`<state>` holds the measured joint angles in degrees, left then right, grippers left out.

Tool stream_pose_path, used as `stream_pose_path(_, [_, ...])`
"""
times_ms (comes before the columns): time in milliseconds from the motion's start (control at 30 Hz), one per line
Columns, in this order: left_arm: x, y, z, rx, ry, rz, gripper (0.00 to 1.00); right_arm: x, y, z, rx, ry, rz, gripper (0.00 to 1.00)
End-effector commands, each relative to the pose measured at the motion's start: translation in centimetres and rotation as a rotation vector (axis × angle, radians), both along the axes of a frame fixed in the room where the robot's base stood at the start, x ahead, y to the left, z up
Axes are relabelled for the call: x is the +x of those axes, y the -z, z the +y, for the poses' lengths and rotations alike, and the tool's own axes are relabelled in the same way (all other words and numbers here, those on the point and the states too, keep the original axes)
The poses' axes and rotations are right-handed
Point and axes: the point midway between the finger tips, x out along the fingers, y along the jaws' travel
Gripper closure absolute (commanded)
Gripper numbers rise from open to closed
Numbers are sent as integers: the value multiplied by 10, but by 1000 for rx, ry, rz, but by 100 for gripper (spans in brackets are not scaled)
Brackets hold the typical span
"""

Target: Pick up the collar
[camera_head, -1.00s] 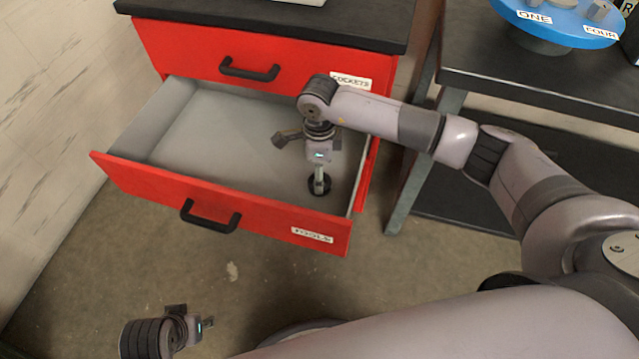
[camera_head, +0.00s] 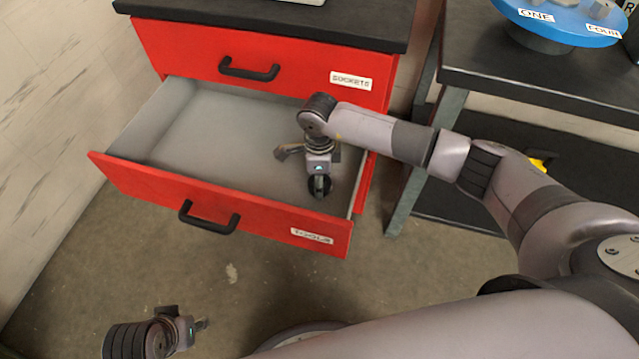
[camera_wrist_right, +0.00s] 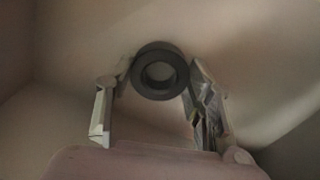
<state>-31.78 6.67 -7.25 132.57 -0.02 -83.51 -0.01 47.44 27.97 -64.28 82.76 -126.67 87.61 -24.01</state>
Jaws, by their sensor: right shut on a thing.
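The collar (camera_wrist_right: 160,94) is a thick dark ring with a round hole, seen face-on between my fingertips in the right wrist view. In the head view the collar (camera_head: 312,188) is a small dark ring at the tip of my right gripper (camera_head: 320,186). My right gripper is shut on the collar, with one finger on each side of it. It is over the right front part of the open drawer (camera_head: 190,135); any gap to the drawer floor is hard to judge. My left gripper (camera_head: 188,325) is at the lower left, away from the drawer, and its jaws are unclear.
The open drawer has a red front with a black handle (camera_head: 209,218) and a TOOLS label. Its right wall is close to my right gripper. A shut drawer (camera_head: 300,75) labelled SOCKETS is above. A dark table (camera_head: 540,80) with a blue turntable (camera_head: 560,28) stands right.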

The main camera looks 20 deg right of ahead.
Motion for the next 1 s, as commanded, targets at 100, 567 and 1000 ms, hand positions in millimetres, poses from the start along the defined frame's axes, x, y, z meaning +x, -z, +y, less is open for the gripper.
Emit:
stream_pose_path(100, [0,0,0,0,0,0,60,0,0,0,0,0,-1,65])
stream_pose_path(567, [0,0,0,0,0,0,60,0,0,0,0,0,-1,96])
stream_pose_path(1000, [0,2,0,0,0,3,60,1,-13,0,1,0,-4,96])
